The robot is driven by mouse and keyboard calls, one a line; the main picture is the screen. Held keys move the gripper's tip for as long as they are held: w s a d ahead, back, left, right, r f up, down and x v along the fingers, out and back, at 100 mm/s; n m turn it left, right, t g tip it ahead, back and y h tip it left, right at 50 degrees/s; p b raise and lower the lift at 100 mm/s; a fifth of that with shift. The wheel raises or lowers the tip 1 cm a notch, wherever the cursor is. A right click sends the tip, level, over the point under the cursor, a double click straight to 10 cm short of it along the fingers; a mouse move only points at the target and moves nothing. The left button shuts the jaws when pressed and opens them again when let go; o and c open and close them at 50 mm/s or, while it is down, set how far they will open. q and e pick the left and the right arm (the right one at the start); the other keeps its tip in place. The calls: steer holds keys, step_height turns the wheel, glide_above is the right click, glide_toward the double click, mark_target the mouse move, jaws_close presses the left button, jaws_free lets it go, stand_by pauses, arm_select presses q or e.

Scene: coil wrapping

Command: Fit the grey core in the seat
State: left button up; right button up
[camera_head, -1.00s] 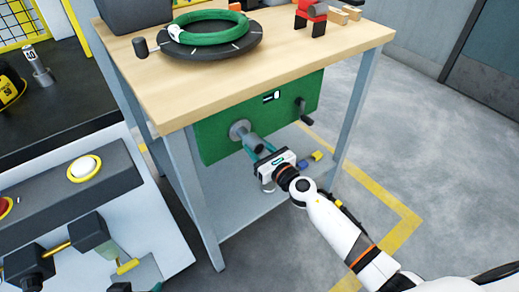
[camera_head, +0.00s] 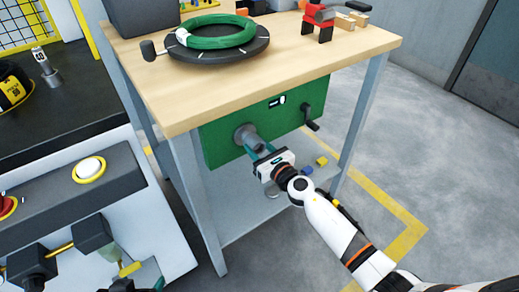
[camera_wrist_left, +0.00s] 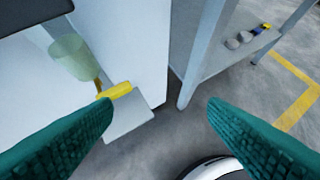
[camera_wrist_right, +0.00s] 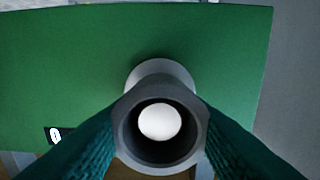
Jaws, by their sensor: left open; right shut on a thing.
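The grey core (camera_wrist_right: 126,128) is a hollow tube held between the teal fingers of my right gripper (camera_wrist_right: 158,140). In the head view the core (camera_head: 254,145) points at the round grey seat (camera_head: 242,132) on the green panel. In the right wrist view the seat (camera_wrist_right: 160,70) shows behind the core, and a white round end (camera_wrist_right: 160,122) shows inside the bore. I cannot tell whether the core touches the seat. My left gripper (camera_wrist_left: 160,105) is open and empty, low beside the grey-white console; a teal finger shows at the head view's bottom edge.
The green panel (camera_head: 300,112) hangs under the wooden bench top (camera_head: 190,100), with a dark crank (camera_head: 311,122) at its right. A green coil (camera_head: 220,33) lies on a dark disc above. A yellow handle (camera_wrist_left: 116,91) is near my left gripper.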

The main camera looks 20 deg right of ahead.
arm_select(q)
steer(key=shift+w, duration=0.2)
arm_select(e)
steer(key=shift+w+a, duration=0.1)
steer(key=shift+w, duration=0.1)
arm_select(q)
steer(key=shift+w+d+r+t+b, duration=0.35)
steer(key=shift+w+r+t, duration=0.35)
steer(key=shift+w+t, duration=0.15)
arm_select(e)
steer(key=shift+x, duration=0.85)
steer(key=o, duration=1)
steer(key=shift+o, duration=0.2)
steer(key=p+v, duration=0.1)
steer(key=v, duration=0.5)
steer(key=shift+s, duration=0.25)
arm_select(q)
steer(key=shift+s+a+f+g, duration=0.2)
steer(key=shift+s+f+g, duration=0.25)
steer(key=shift+s, duration=0.2)
steer(key=shift+s+a+f+g, duration=0.2)
steer(key=shift+s+f+g, duration=0.15)
steer(key=shift+s+g, duration=0.2)
arm_select(e)
steer(key=v, duration=0.5)
steer(key=shift+s+r, duration=0.1)
steer(key=shift+s, duration=0.1)
